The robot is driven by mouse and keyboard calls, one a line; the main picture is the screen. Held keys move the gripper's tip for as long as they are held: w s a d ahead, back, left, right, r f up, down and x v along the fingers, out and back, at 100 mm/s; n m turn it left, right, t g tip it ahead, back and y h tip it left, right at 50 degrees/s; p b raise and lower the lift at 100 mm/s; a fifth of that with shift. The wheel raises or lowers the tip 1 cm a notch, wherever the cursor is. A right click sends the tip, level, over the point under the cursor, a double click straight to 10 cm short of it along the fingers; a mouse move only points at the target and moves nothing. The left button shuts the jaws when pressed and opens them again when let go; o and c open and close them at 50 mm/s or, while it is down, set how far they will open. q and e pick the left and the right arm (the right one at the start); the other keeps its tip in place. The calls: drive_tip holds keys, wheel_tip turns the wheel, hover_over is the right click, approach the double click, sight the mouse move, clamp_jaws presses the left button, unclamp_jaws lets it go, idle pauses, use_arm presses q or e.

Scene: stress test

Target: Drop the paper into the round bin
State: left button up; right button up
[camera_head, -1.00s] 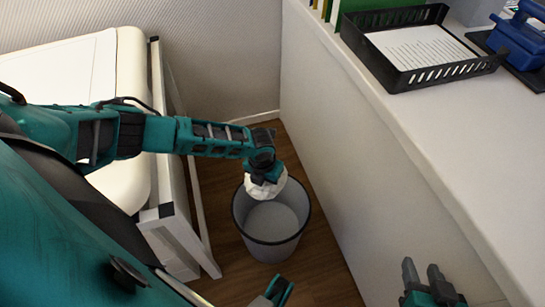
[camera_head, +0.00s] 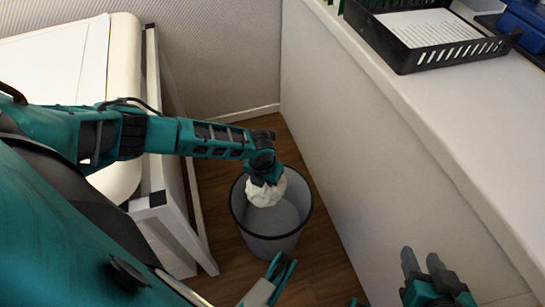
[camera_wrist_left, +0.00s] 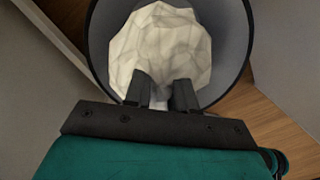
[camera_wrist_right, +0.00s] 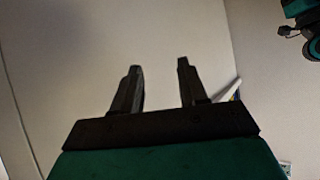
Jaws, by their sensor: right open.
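The paper (camera_head: 266,190) is a crumpled white ball at the tips of my left gripper (camera_head: 265,172). It hangs over the mouth of the round bin (camera_head: 272,245), a grey bin with a dark rim on the wooden floor. In the left wrist view the paper (camera_wrist_left: 160,48) sits against the fingertips of my left gripper (camera_wrist_left: 162,85), with the bin's dark rim (camera_wrist_left: 245,65) around it. The left gripper is shut on the paper. My right gripper (camera_head: 420,262) is open and empty at the lower right, also seen in the right wrist view (camera_wrist_right: 158,75).
A white counter (camera_head: 440,130) on the right carries a black tray (camera_head: 440,58) with paper sheets. A white-framed table (camera_head: 125,85) stands on the left. The bin stands on a narrow floor strip (camera_head: 320,265) between them.

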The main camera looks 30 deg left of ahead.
use_arm(q)
drive_tip(key=shift+o, duration=1.7)
use_arm(e)
drive_tip(key=shift+d+f, duration=0.15)
drive_tip(key=shift+f, duration=0.05)
use_arm(q)
wheel_tip(320, 180, up, 13)
drive_tip(key=s+p, duration=0.1)
drive_tip(key=p, duration=0.5)
drive_tip(key=shift+s, duration=0.25)
use_arm(e)
drive_tip(key=r, duration=0.1)
drive_tip(key=d+r, duration=0.1)
drive_tip(key=r, duration=0.1)
drive_tip(key=shift+s+d+h, duration=0.3)
drive_tip(key=shift+s+h, duration=0.1)
use_arm(q)
drive_tip(key=shift+d+f, duration=0.1)
use_arm(e)
drive_tip(key=shift+a+r, duration=0.1)
drive_tip(key=shift+r, duration=0.05)
